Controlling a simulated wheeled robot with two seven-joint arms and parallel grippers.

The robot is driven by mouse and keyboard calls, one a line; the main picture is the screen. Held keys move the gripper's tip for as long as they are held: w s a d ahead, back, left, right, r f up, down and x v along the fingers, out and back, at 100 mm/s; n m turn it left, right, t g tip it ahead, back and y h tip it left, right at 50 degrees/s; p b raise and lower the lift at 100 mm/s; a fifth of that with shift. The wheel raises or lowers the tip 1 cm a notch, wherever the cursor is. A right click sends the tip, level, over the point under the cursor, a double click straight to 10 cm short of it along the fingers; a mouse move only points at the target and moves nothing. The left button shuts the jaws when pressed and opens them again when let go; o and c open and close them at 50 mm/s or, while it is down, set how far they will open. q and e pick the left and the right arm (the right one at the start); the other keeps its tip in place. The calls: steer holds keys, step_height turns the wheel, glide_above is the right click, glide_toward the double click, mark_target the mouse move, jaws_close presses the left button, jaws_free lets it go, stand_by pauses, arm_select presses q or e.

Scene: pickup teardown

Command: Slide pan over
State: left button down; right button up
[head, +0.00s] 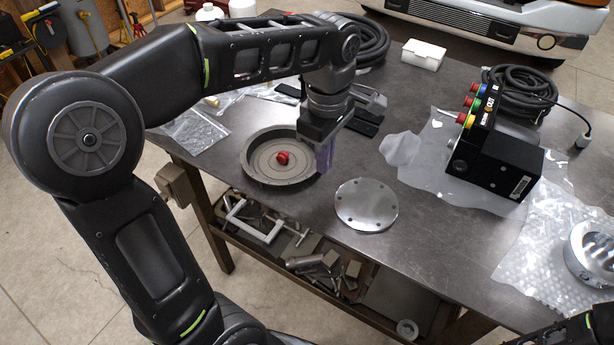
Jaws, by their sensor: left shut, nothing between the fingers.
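A round dark grey pan (254,172) with a raised rim lies on the metal workbench, left of the middle. A small red object (282,158) sits in its centre. My left gripper (323,168) points down at the pan's right rim, with its fingers shut and nothing between them. I cannot tell whether the fingers touch the rim. Part of my right arm (580,332) shows at the bottom right corner; its gripper is out of view.
A silver disc (365,204) with holes lies right of the pan. A black box (496,160) with coloured connectors stands on plastic sheeting further right. Black hose coils (520,92) and plastic bags (196,130) lie toward the back. The bench's front edge is close to the pan.

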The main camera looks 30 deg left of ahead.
mark_target(254, 162)
arm_select(q)
step_height(254, 162, down, 8)
steer(key=shift+s+f+p, duration=0.1)
steer(key=shift+p, duration=0.35)
steer(key=a+p, duration=0.1)
steer(key=a, duration=0.2)
steer(key=shift+a, duration=0.2)
steer(key=shift+a+f, duration=0.1)
steer(key=shift+a, duration=0.25)
arm_select(e)
step_height(254, 162, up, 2)
steer(key=shift+s+r, duration=0.1)
steer(key=shift+s, duration=0.05)
